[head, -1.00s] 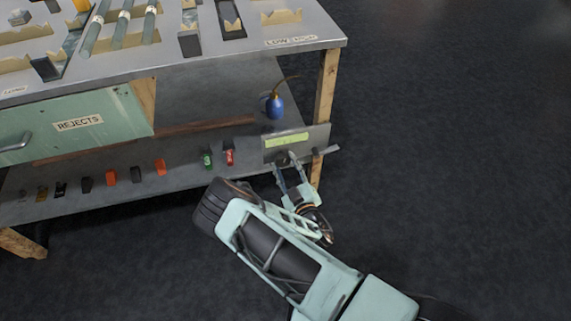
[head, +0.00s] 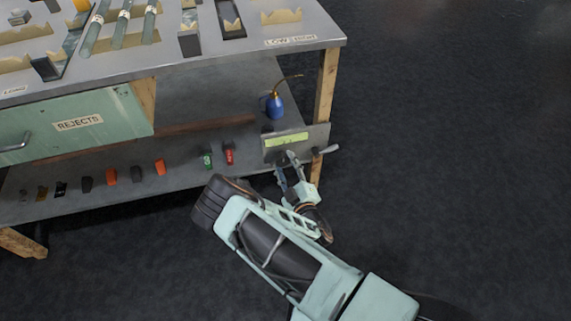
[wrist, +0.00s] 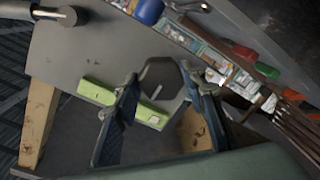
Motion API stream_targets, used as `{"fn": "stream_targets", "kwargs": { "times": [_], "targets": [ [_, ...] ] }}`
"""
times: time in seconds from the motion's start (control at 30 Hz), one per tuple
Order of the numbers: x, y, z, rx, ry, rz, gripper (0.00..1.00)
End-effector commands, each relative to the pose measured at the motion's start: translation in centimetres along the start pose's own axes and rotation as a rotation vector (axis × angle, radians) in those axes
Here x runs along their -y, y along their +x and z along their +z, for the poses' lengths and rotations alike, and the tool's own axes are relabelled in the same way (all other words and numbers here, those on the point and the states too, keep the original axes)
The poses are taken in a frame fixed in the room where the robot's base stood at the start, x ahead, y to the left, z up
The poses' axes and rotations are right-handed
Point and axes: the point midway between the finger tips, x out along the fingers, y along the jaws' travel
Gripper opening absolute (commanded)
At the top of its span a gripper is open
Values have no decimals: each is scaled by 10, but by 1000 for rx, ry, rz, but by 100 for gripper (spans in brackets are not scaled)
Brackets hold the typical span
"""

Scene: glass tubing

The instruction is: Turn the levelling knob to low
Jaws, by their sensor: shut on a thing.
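The dark, many-sided knob (wrist: 161,80) is on a grey panel (head: 270,152) with a yellow-green label strip (head: 286,139), at the right end of the bench front. The strip also shows in the wrist view (wrist: 97,91); its lettering is too small to read. My gripper (wrist: 168,82) has one finger on each side of the knob and is shut on it. In the head view, my gripper (head: 285,162) reaches up to the panel from below, its fingers tilted, and mostly hides the knob. I cannot read which setting the knob points to.
A pale-ended lever (head: 328,149) sticks out just right of my gripper. Red (head: 229,154) and green (head: 207,159) switches sit to the left. A blue oil can (head: 274,106) stands on the shelf above. A wooden leg (head: 326,85) is close by; the floor at right is clear.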

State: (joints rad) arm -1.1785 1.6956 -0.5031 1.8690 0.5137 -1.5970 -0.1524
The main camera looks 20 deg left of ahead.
Motion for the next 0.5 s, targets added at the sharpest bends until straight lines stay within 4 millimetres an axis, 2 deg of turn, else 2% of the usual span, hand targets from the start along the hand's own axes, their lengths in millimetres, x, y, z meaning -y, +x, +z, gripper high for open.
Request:
{"fn": "stream_targets", "kwargs": {
  "times": [0.03, 0.17, 0.5],
  "targets": [
    [0, 1, -1, -3, -2, 0, 41],
    [0, 1, -1, -3, -2, 0, 56],
    [-2, 0, -2, -1, -1, 1, 56]
  ]
}}
